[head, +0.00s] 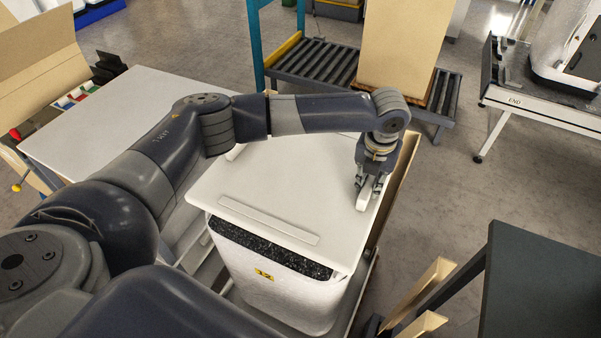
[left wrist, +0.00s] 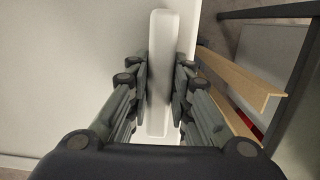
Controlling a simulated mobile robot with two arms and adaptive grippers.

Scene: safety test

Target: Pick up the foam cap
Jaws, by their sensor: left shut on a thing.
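The foam cap (head: 290,180) is a wide, flat white slab with raised strips along its edges. It lies on top of a white tub (head: 275,290) with a black speckled band and a yellow label reading 12. My left gripper (head: 369,190) points down at the cap's right edge and is shut on the raised strip there. In the left wrist view the white strip (left wrist: 161,35) of the cap runs between the two fingers (left wrist: 160,80). Whether the cap is lifted clear of the tub cannot be told. My right gripper is not in view.
A white table (head: 125,110) stands at the left with an open cardboard box (head: 40,50). A dark table (head: 545,285) is at the lower right. Wooden rails stand close right of the tub.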

